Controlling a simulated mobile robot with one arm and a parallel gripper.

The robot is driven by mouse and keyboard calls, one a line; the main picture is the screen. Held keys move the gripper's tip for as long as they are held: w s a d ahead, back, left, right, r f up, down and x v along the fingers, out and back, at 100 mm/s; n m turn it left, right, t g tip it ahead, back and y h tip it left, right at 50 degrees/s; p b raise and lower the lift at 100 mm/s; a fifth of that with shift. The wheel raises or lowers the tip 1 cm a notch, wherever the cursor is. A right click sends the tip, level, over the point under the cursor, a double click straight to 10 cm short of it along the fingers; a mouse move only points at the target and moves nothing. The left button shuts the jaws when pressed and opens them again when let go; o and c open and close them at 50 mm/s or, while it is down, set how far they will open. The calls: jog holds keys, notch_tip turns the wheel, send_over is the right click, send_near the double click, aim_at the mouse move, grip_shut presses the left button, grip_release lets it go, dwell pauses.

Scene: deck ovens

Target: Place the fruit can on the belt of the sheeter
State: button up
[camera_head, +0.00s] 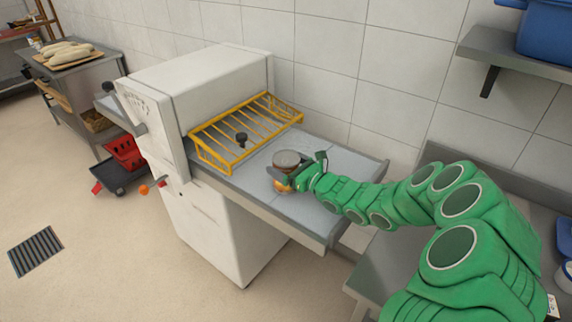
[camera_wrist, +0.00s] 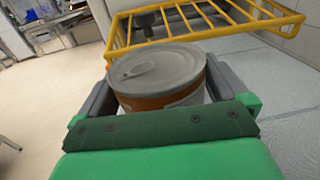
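The fruit can (camera_head: 287,158) has a grey metal lid and an orange-brown label. It is upright at my gripper (camera_head: 288,176), over the right part of the sheeter's grey belt (camera_head: 322,205). In the wrist view the can (camera_wrist: 158,78) sits between the two fingers of my gripper (camera_wrist: 160,92), which appear to be against its sides. The can's lower part is hidden by my gripper, so I cannot tell whether it touches the belt. The sheeter (camera_head: 200,85) is a white machine with a yellow wire guard (camera_head: 215,150) over the belt.
A grey shelf (camera_head: 490,50) with a blue bin (camera_head: 547,35) hangs at upper right. A grey counter (camera_head: 385,265) stands below my arm. A red crate (camera_head: 125,152) is on a dark cart left of the sheeter. A table with bread loaves (camera_head: 65,53) stands at far left.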

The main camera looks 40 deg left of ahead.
jog(key=shift+d+r, duration=0.1)
jog(key=shift+d, duration=0.1)
jog(key=shift+s+d, duration=0.15)
jog(key=shift+d, duration=1.8)
jog(key=shift+s+d, duration=0.15)
jog(key=shift+d, duration=1.75)
jog(key=shift+s+d, duration=0.15)
jog(key=shift+d, duration=1.8)
